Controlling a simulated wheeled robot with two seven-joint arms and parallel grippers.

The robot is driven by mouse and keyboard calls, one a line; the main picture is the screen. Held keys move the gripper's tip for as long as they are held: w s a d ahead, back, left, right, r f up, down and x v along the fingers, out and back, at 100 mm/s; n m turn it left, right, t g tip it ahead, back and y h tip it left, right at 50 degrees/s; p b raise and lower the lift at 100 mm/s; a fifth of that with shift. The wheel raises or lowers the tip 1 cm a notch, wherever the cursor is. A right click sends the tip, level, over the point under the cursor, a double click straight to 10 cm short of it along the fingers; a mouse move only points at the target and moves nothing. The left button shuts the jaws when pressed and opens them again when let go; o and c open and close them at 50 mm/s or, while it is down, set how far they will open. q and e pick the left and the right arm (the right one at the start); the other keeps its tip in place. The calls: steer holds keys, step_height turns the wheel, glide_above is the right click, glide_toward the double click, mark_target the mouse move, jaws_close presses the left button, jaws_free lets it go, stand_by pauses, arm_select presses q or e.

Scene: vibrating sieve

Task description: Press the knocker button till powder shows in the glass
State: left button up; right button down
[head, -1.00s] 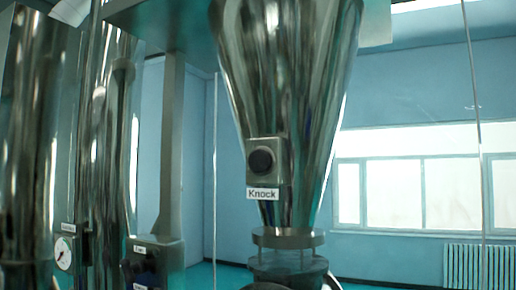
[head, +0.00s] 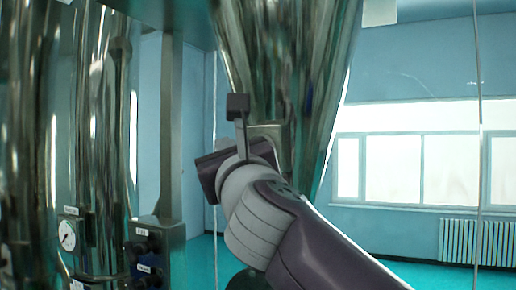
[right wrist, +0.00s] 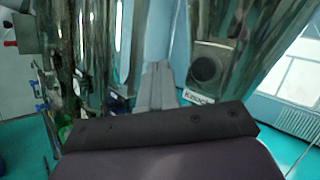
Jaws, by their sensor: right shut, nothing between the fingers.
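The metal hopper cone (head: 335,75) hangs in the middle of the head view. My right arm covers its lower part, with only an edge of the button's box (head: 268,132) showing. In the right wrist view the round dark knocker button (right wrist: 203,68) sits in its box above the "Knock" label (right wrist: 198,97). My right gripper (right wrist: 159,68) is shut and empty, its fingers to the left of the button in that picture and apart from it. In the head view its fingertips are hidden. The glass below the hopper is hidden by my arm. My left gripper is not in view.
Tall shiny cylinders (head: 105,130) stand at the left. A pressure gauge (head: 67,235) and a control box with dark knobs (head: 150,255) are low at the left. A grey post (head: 172,125) rises beside the hopper. A window and radiator (head: 475,243) are behind at the right.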

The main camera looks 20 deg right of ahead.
steer(key=shift+w+f+n, duration=0.1)
steer(key=shift+w+n, duration=0.05)
steer(key=shift+n, duration=0.65)
steer(key=w+d+p, duration=0.2)
steer(key=w+d, duration=0.4)
steer(key=shift+w+d, duration=0.15)
steer(key=shift+w, duration=0.05)
stand_by(1.8)
steer(key=shift+w+d, duration=0.2)
